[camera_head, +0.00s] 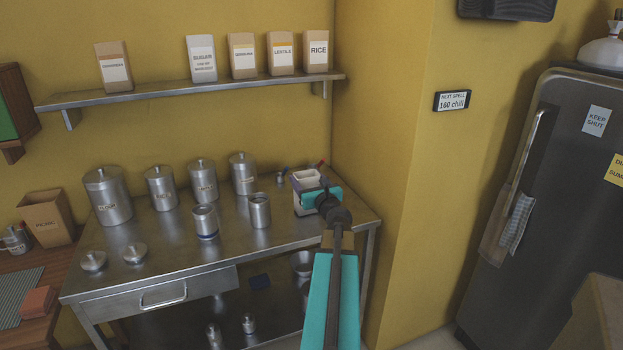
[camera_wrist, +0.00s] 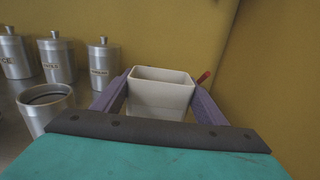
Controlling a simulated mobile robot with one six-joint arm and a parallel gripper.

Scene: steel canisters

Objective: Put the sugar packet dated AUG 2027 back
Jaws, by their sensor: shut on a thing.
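A white packet (camera_head: 201,58) with a label of several lines stands on the wall shelf; its first line looks like SUGAR, but the date is too small to read. My gripper (camera_head: 307,186) is at the right end of the steel table, far below and to the right of that packet. In the wrist view its purple fingers (camera_wrist: 162,90) are shut on the two sides of a cream, square, open-topped container (camera_wrist: 160,98). The container is upright and looks empty inside. I cannot tell whether it rests on the table. No writing shows on it.
The steel shelf (camera_head: 180,92) also holds several brown packets, one marked RICE (camera_head: 317,50). Several steel canisters (camera_head: 108,196) stand on the table (camera_head: 165,255). An open canister (camera_head: 260,211) is just left of my gripper.

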